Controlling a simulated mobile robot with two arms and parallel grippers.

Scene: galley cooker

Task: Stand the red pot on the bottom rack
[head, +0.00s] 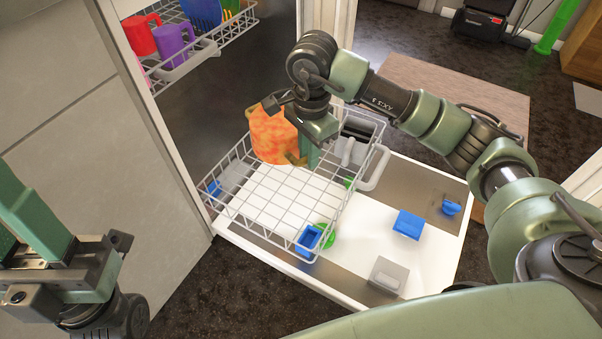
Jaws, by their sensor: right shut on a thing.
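The red pot (268,138), mottled orange-red, is at the back of the wire bottom rack (262,204). My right gripper (303,152) is shut on the pot's right side, and my wrist and fingers hide part of it. The pot looks roughly upright; I cannot tell whether its base touches the rack. The rack is pulled out over the open white dishwasher door. My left gripper (22,228) is at the lower left, away from the rack. Its fingertips run toward the picture edge, so its opening is unclear.
The upper rack (178,68) holds a red mug (140,38), a purple mug (172,46) and blue dishware (203,14). A grey basket (362,150) sits at the bottom rack's right. Small blue pieces (407,225) show on the door. The rack's front middle is clear.

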